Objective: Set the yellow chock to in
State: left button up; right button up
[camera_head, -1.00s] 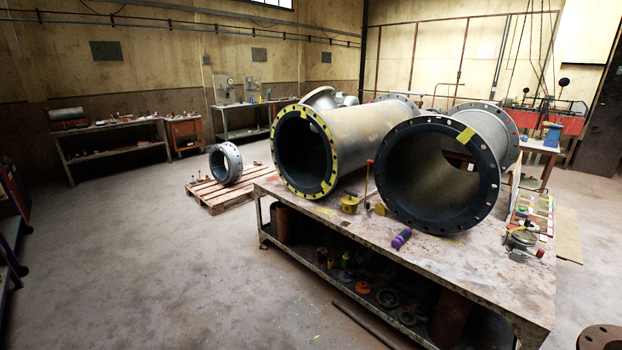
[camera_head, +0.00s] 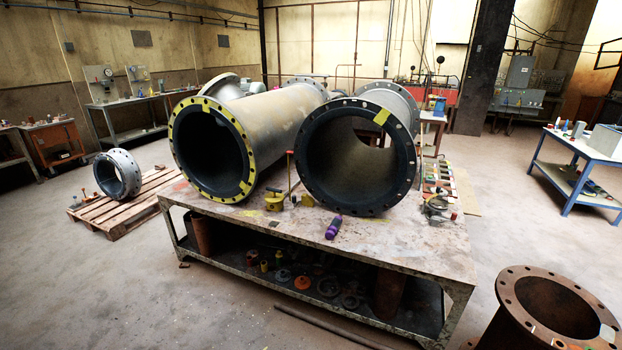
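Two large rubber-lined pipes lie on a metal workbench (camera_head: 405,238). The left pipe (camera_head: 273,118) has a flange with a yellow ring; the right pipe (camera_head: 393,100) has a dark flange with a yellow patch at its top. Between their front ends sits a small yellow object (camera_head: 274,199), possibly the yellow chock, beside an upright red-tipped rod (camera_head: 290,172). Another small yellow piece (camera_head: 308,200) sits right of it, against the right pipe. How the chock is set is too small to tell. Neither of my grippers is in view.
A purple cylinder (camera_head: 333,228) lies near the bench's front edge. A wooden pallet with a flanged ring (camera_head: 118,174) is on the floor at left. A rusty flanged pipe (camera_head: 545,308) stands at front right, a blue table (camera_head: 580,165) behind it. Open floor surrounds the bench.

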aim_at(307, 200)
jog(key=i+j+z, duration=0.3)
jog(key=z, duration=0.15)
jog(key=i+j+z, duration=0.25)
jog(key=j+z, duration=0.2)
jog(key=i+j+z, duration=0.15)
jog(key=j, duration=0.2)
jog(key=i+j+z, duration=0.2)
jog(key=j, duration=0.15)
